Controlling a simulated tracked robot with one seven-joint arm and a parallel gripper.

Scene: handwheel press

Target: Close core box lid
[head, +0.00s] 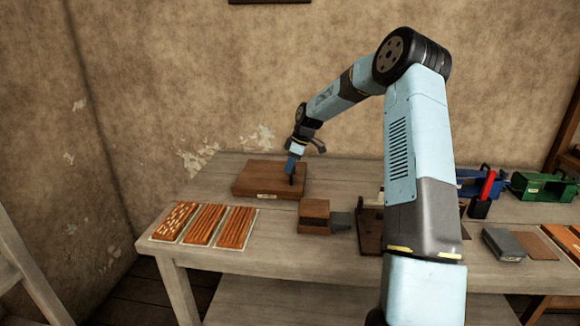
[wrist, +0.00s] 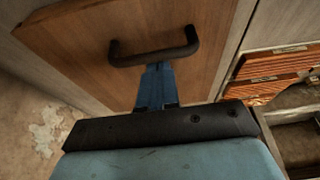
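The core box (head: 262,180) is a low brown wooden box at the back left of the bench, with a small pale label on its front. Its lid looks flat on top from the head view. In the wrist view the wooden lid (wrist: 85,45) fills the upper middle and carries a dark bar handle (wrist: 183,52). My gripper (head: 291,172) is down over the right part of the lid. In the wrist view its blue fingers (wrist: 156,70) are together, with their tips at the handle's lower edge. I cannot tell whether they touch it.
Several orange core trays (head: 205,224) lie at the bench's front left. A small brown block (head: 314,212) stands in front of the box. A green tool (head: 541,187), a red-handled item (head: 486,188) and a grey block (head: 503,244) are on the right. The wall is close behind.

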